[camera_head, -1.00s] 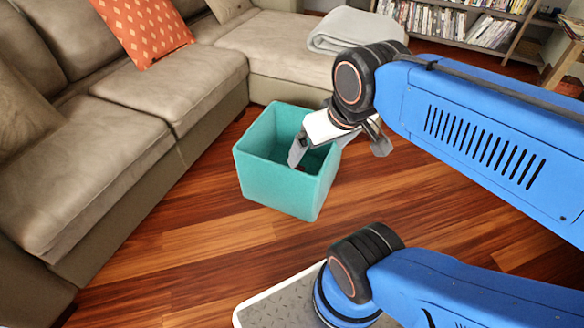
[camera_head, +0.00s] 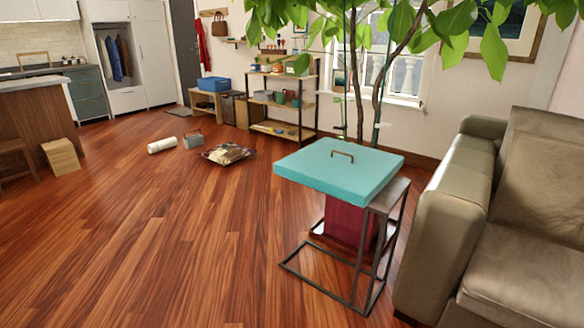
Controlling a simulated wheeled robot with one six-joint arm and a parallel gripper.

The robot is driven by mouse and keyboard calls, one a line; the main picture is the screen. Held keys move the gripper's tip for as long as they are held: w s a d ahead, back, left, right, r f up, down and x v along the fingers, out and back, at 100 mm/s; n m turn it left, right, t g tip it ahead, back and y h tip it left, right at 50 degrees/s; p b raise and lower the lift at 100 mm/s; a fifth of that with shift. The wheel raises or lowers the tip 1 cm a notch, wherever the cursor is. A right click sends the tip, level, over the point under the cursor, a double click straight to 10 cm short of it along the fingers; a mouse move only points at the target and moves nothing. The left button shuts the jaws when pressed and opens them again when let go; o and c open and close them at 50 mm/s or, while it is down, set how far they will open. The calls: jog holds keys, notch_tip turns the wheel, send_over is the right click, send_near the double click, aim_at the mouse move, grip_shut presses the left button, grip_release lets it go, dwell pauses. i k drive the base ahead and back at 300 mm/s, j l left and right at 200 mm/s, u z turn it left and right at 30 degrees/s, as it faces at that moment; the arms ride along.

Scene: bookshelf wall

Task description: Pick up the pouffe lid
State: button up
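The pouffe lid (camera_head: 318,172) is a flat, square turquoise slab with a small bronze-coloured handle (camera_head: 343,154) on top. It lies on a small side table (camera_head: 397,193) with a dark metal frame, and its left part reaches out past the table top. My gripper is not in view. The turquoise pouffe box is not in view now.
A beige sofa (camera_head: 450,215) stands close to the table's right. A dark red object (camera_head: 345,222) stands under the table, and a leafy plant (camera_head: 375,25) hangs over behind. A cushion-like item (camera_head: 228,153) lies on the floor. Wooden floor in front and left is clear.

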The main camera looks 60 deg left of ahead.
aim_at(354, 174)
jog(key=u, duration=1.85)
jog(key=z, duration=2.75)
jog(key=u, duration=2.75)
jog(key=i+l+u, duration=0.1)
jog(key=i, duration=0.25)
jog(key=i+l, duration=0.3)
jog(key=u, duration=0.05)
